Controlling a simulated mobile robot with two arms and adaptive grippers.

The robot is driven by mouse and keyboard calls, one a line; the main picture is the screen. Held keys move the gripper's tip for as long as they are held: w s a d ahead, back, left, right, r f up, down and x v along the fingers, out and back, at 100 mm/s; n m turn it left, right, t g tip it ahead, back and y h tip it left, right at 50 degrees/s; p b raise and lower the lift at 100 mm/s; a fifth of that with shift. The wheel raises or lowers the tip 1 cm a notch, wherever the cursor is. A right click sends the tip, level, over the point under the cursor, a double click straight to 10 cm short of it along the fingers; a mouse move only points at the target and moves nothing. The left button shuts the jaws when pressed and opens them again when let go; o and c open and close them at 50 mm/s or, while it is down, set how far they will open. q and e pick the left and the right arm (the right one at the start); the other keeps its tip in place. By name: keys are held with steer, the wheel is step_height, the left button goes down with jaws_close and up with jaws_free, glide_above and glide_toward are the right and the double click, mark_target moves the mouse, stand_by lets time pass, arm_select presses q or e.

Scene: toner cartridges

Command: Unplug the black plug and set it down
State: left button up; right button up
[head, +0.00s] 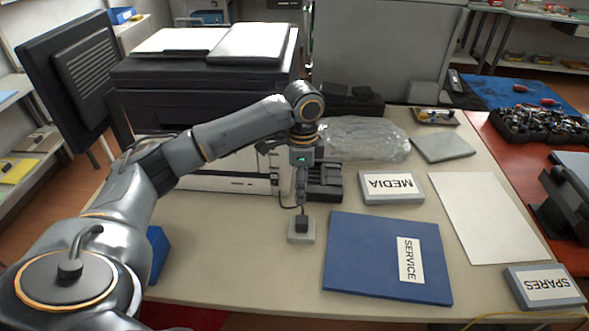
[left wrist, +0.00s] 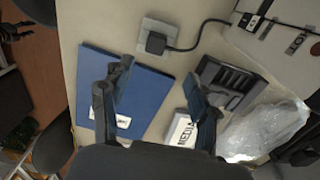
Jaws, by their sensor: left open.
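The black plug (head: 302,224) sits upright on a small grey socket block (head: 301,238) on the table. In the left wrist view the plug (left wrist: 156,42) rests on the pale socket plate (left wrist: 147,27), and its black cord (left wrist: 189,47) runs right toward the printer. My left gripper (head: 301,200) points down just above the plug. In the left wrist view my left gripper (left wrist: 158,78) is open and empty, its fingers spread, with the plug beyond the fingertips. I see no contact with the plug. My right gripper is not in view.
A blue SERVICE folder (head: 370,262) lies right of the socket. A MEDIA box (head: 410,187), a clear plastic bag (head: 365,139) and a black cartridge holder (head: 327,185) are behind it. A large printer (head: 200,85) stands at the back left. The table left of the socket is clear.

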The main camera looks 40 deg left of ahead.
arm_select(q)
glide_above(302, 220)
step_height(302, 220, down, 5)
steer(key=shift+f, duration=0.2)
step_height(302, 220, down, 7)
steer(key=shift+r, duration=0.1)
steer(key=shift+a+f, duration=0.1)
steer(key=shift+f, duration=0.35)
steer(key=c, duration=1.2)
steer(key=shift+o, duration=1.4)
steer(key=shift+c, duration=1.3)
steer(key=shift+p, duration=0.35)
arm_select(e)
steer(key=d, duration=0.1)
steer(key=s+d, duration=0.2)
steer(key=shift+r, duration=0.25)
arm_select(q)
steer(key=shift+w+r+p, duration=0.1)
steer(key=shift+r+p, duration=0.2)
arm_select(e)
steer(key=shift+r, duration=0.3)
arm_select(q)
steer(key=shift+r+p, duration=0.25)
steer(key=shift+p, duration=0.05)
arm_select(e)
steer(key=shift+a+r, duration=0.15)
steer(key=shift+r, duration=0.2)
